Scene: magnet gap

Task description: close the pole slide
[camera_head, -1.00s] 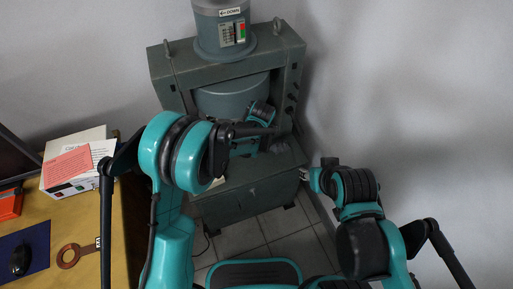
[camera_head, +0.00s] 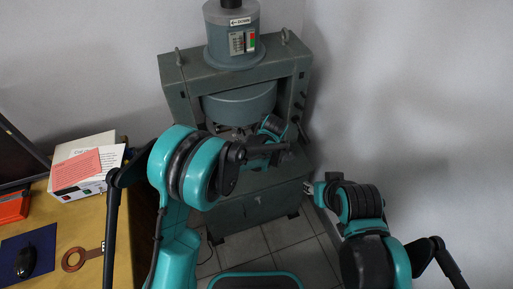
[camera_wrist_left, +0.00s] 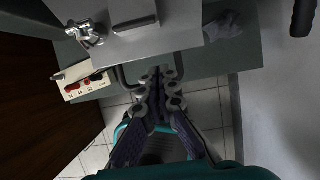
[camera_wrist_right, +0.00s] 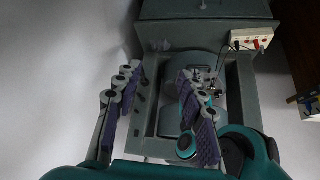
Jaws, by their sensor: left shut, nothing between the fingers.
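The grey-green magnet frame (camera_head: 185,92) stands against the wall, with a wide round pole drum (camera_head: 240,104) under its top beam. I cannot clearly pick out the pole slide. The left wrist view shows a grey plate (camera_wrist_left: 180,38) with a flange (camera_wrist_left: 135,24) and a metal fitting (camera_wrist_left: 86,33) beside it. My left gripper (camera_wrist_left: 158,74) is shut and empty. Its tips lie just below the plate and beside a dark bar loop (camera_wrist_left: 124,78); contact cannot be told. My right gripper (camera_wrist_right: 158,82) is open and empty, facing the magnet from some distance.
A cream box with red terminals (camera_wrist_left: 80,86) sits by the magnet; it also shows in the right wrist view (camera_wrist_right: 251,39). Tiled floor (camera_head: 290,235) lies in front.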

